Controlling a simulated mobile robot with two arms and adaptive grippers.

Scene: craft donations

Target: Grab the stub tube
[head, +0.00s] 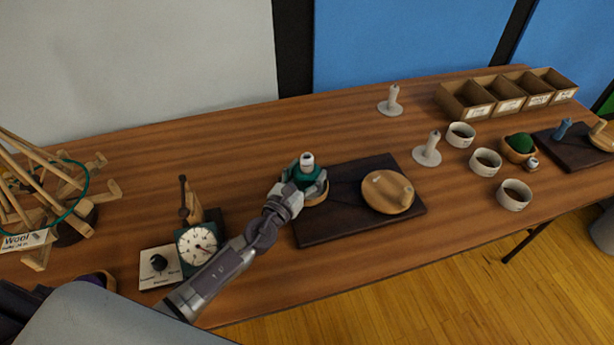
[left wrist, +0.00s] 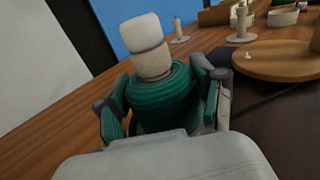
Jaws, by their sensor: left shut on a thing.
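A pale stub tube (head: 307,160) stands up out of a wound mass of teal yarn (head: 305,175) at the left end of a dark board (head: 335,229). In the left wrist view the tube (left wrist: 147,44) is cream with a whiter top and the teal yarn (left wrist: 165,98) surrounds its lower part. My left gripper (head: 303,188) is shut on the teal yarn, one finger on each side, below the bare tube top. A round wooden piece (head: 318,198) shows under the yarn; whether they touch is hidden by the gripper. My right gripper is in neither view.
A round wooden plate (head: 382,203) with pegs lies on the board to the right. A dial scale (head: 197,244) and a wooden yarn winder (head: 55,190) stand left. White spindles (head: 427,151), cups (head: 486,162) and a divided box (head: 470,101) are right.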

